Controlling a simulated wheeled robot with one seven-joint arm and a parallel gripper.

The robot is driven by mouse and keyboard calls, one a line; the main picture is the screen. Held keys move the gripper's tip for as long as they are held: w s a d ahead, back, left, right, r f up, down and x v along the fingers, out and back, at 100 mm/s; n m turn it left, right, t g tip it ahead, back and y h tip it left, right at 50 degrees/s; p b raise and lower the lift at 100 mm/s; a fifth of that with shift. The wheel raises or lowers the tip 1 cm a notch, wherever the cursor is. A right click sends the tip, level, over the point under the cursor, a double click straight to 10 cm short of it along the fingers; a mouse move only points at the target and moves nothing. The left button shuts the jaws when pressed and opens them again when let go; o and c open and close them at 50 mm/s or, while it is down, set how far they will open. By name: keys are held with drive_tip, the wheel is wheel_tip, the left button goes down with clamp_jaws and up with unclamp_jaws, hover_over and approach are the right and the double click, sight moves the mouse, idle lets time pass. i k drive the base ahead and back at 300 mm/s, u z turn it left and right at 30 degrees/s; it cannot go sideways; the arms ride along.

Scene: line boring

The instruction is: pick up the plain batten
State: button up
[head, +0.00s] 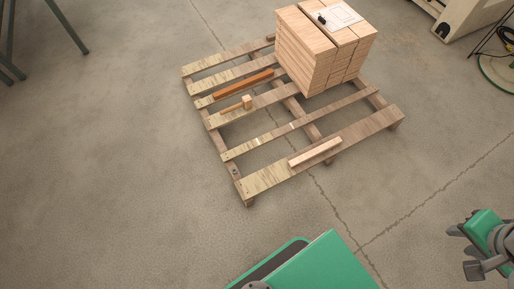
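A second batten, orange-brown (243,84), lies on a farther slat at the pallet's left. My gripper (462,250) is at the lower right edge of the head view, well apart from the pale batten. Its grey fingers look spread, with nothing visible between them. Part of my gripper is cut off by the picture edge.
A stack of boards (322,58) stands on the pallet's back right, with a paper sheet (340,17) and a small black item on top. A wooden mallet (247,102) lies near the orange-brown batten. Concrete floor is clear around the pallet. A cream machine (468,14) stands back right.

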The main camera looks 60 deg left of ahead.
sight(317, 151)
drive_tip(key=u, duration=1.05)
drive_tip(key=i, duration=0.9)
drive_tip(key=u, duration=2.6)
